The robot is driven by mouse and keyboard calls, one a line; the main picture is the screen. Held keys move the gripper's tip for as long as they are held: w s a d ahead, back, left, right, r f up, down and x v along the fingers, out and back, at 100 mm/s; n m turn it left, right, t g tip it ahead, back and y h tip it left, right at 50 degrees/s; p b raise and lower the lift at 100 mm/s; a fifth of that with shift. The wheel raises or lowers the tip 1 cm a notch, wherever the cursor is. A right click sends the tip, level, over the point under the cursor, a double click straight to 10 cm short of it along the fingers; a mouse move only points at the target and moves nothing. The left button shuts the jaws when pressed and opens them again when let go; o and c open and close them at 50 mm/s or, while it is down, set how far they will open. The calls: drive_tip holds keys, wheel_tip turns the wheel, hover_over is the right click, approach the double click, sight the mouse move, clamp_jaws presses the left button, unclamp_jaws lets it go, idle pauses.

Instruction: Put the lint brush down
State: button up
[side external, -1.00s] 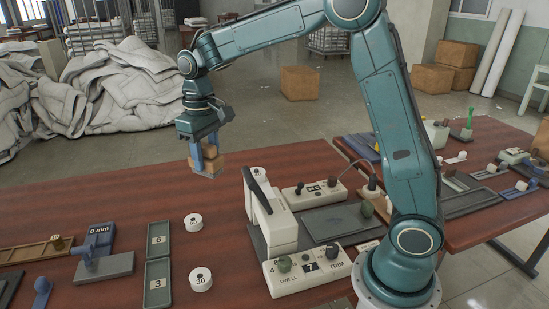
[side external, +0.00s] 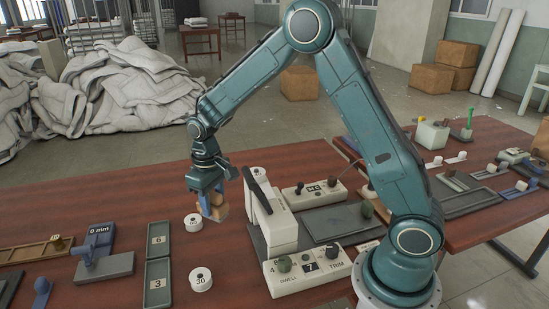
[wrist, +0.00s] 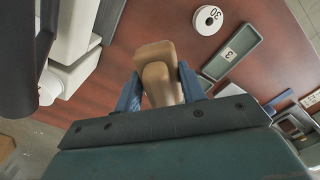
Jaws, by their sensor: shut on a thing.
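The lint brush (side external: 216,212) is a tan wooden block with a raised rounded grip and a paler underside. My gripper (side external: 212,200) is shut on it, with the blue fingers on either side. In the wrist view the brush (wrist: 158,75) sits between the two fingers (wrist: 160,90). It hangs low over the red-brown table (side external: 120,200), between the white roll at its left and the white sealing machine at its right. I cannot tell whether its underside touches the table.
The white machine (side external: 275,225) with its dark lever stands close at the right. White rolls (side external: 194,222) and (side external: 201,279) and green trays numbered 6 (side external: 159,225) and 3 (side external: 146,298) lie at the left. The table's back left is bare.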

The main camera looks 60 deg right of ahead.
drive_tip(key=w+d+r+m, duration=0.65)
drive_tip(key=d+m, duration=0.25)
drive_tip(key=d, duration=0.2)
drive_tip(key=f, duration=1.6)
drive_tip(key=shift+w+d, duration=0.1)
drive_tip(key=shift+w, duration=0.15)
drive_tip(key=shift+f, duration=0.1)
drive_tip(key=shift+f, duration=2.1)
drive_tip(key=shift+f, duration=0.15)
drive_tip(key=o, duration=1.2)
drive_tip(key=shift+c, duration=0.2)
